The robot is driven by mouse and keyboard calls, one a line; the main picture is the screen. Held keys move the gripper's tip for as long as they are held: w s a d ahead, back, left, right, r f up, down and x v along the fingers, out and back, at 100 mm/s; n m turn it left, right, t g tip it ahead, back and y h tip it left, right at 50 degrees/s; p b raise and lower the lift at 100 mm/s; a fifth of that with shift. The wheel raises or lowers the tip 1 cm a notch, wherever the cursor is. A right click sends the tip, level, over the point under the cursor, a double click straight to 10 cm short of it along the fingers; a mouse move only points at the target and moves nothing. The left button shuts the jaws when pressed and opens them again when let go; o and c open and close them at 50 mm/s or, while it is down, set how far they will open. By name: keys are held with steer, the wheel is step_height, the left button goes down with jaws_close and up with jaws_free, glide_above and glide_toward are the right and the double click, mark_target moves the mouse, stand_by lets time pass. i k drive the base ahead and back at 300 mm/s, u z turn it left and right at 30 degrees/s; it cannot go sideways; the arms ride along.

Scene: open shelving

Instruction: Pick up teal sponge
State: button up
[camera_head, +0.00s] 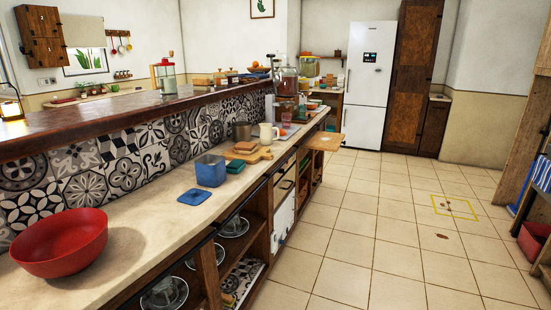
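A small teal-green block (235,167), which looks like the teal sponge, lies on the long counter (128,240). It is just behind the blue container (210,171) and beside the wooden board (247,156). It is small in the picture and its front edge is close to the container. My gripper is not in view.
A red bowl (62,243) stands at the near left of the counter. A flat blue lid (194,197) lies in front of the container. A cream mug (268,134) stands farther back. Open shelves with glassware run below. The tiled floor (370,225) to the right is mostly clear.

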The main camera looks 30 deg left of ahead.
mark_target(236, 166)
steer(key=u, duration=0.25)
steer(key=i, duration=1.7)
steer(key=u, duration=1.6)
steer(key=i, duration=1.3)
steer(key=u, duration=0.85)
